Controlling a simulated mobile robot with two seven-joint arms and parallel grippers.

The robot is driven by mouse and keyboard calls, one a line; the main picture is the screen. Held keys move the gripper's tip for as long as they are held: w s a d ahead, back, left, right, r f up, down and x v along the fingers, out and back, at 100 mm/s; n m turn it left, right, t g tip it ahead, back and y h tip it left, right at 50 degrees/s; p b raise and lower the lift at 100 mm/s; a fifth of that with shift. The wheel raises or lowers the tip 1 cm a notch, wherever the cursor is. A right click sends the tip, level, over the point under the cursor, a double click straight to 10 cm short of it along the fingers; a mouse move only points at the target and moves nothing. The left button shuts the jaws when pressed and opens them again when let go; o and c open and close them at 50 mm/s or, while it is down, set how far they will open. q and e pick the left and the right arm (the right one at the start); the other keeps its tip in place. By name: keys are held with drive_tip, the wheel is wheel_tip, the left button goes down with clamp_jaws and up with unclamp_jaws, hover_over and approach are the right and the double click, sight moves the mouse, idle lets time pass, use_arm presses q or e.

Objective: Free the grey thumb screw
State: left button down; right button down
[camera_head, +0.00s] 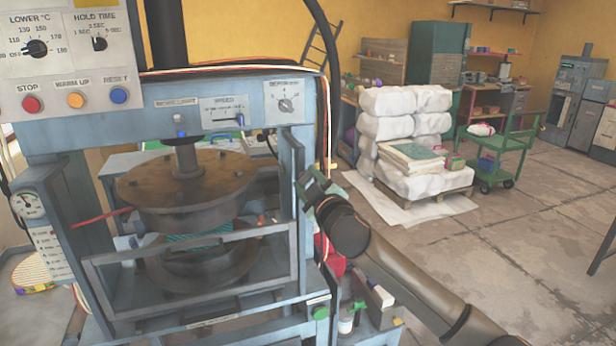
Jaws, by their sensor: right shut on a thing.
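My right gripper (307,186) is at the outer face of the right upright (292,165) of the blue plate press. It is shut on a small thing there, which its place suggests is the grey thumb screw. The jaws hide that thing, so its shape and how it sits cannot be made out. The press has a round brown upper plate (185,185) above a lower plate (200,272), with something teal between them. A guard frame (190,290) stands in front of the plates. My left gripper is not in view.
A control panel (65,65) with dials and buttons hangs at upper left. White sacks (390,115) on a pallet and a green cart (500,150) stand farther back. The floor at right is clear.

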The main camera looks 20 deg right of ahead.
drive_tip(key=n, duration=0.3)
drive_tip(key=shift+f+n, duration=0.1)
drive_tip(key=shift+n, duration=0.3)
drive_tip(key=n, duration=0.3)
drive_tip(key=shift+n, duration=0.3)
drive_tip(key=n, duration=0.6)
drive_tip(key=shift+f, duration=0.1)
drive_tip(key=n, duration=0.6)
drive_tip(key=shift+n, duration=0.4)
drive_tip(key=n, duration=0.6)
drive_tip(key=shift+d+f+n, duration=0.1)
drive_tip(key=shift+n, duration=0.2)
drive_tip(key=shift+c, duration=1.8)
unclamp_jaws()
drive_tip(key=shift+s, duration=0.1)
drive_tip(key=s+b, duration=0.1)
drive_tip(key=s, duration=1.1)
drive_tip(key=shift+s+d+b, duration=0.2)
drive_tip(key=shift+d+b, duration=0.05)
drive_tip(key=shift+b, duration=0.1)
